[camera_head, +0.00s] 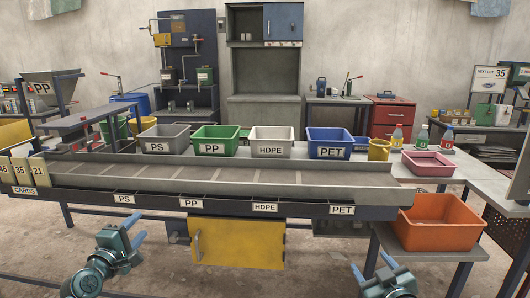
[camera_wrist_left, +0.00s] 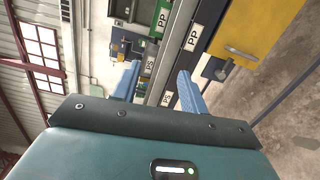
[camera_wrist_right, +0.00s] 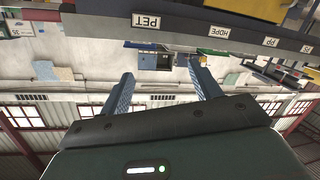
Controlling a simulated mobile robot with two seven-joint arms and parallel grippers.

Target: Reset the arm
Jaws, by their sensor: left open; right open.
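My left gripper (camera_head: 138,232) is in front of the sorting bench at the lower left of the head view. Its two blue fingers are apart and empty, and they also show in the left wrist view (camera_wrist_left: 158,88). My right gripper (camera_head: 372,268) is at the bottom of the head view, right of the middle. Its blue fingers are apart with nothing between them in the right wrist view (camera_wrist_right: 163,92). Both grippers are clear of the bench and touch nothing that I can see.
The long bench with a grey trough (camera_head: 230,179) spans the view. Behind it stand a grey PS bin (camera_head: 165,146), green PP bin (camera_head: 215,147), white HDPE bin (camera_head: 271,149) and blue PET bin (camera_head: 331,152). A yellow door (camera_head: 237,244) hangs below. An orange crate (camera_head: 440,237) stands at right.

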